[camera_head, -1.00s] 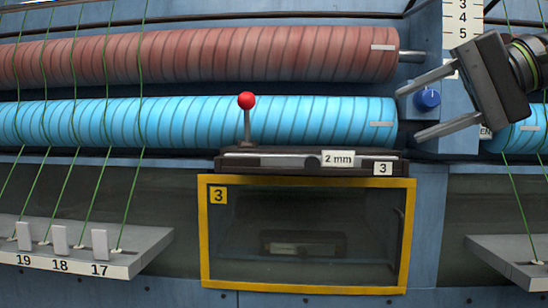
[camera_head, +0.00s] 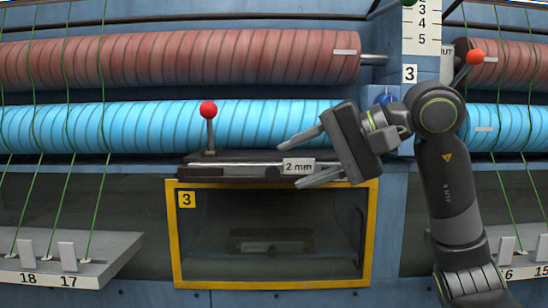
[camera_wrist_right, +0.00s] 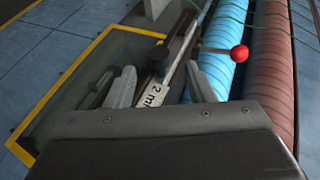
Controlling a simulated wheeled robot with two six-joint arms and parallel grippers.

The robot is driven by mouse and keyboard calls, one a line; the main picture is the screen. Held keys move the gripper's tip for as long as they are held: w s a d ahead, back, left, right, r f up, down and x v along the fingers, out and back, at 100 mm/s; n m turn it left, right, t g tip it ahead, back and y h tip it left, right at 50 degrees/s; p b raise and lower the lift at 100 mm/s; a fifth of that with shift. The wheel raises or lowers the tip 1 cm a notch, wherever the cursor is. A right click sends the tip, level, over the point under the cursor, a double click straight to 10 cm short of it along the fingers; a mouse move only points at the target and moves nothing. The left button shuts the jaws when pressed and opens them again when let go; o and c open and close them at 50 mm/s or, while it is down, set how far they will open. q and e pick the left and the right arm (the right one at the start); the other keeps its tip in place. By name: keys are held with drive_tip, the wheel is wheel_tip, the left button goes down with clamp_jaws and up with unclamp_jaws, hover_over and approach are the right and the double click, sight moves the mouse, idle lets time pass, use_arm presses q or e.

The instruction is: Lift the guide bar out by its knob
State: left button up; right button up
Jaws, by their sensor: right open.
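The guide bar (camera_head: 232,160) is a long dark bar with a "2 mm" label, lying on the ledge above the yellow-framed window. Its red ball knob (camera_head: 208,109) stands upright on a thin metal stem, in front of the blue roller. My right gripper (camera_head: 309,158) is open and empty, at the bar's right end near the label, to the right of the knob. It hides the bar's right end. In the right wrist view the bar (camera_wrist_right: 179,48) runs between the open fingers, and the knob (camera_wrist_right: 239,53) is beyond the right finger. My left gripper is not in view.
A blue ribbed roller (camera_head: 80,125) runs behind the knob, with a reddish roller (camera_head: 180,58) above it. A yellow-framed window (camera_head: 270,283) marked 3 is below. An orange ball on a lever (camera_head: 475,57) and a partly hidden blue dial (camera_head: 386,97) are at right. Green threads hang at left.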

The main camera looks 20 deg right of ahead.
sight(279, 170)
drive_tip(key=p+x, duration=0.1)
drive_tip(key=x, duration=0.2)
drive_tip(key=shift+a, duration=0.25)
drive_tip(key=shift+d, duration=0.1)
drive_tip(key=shift+c, duration=1)
clamp_jaws()
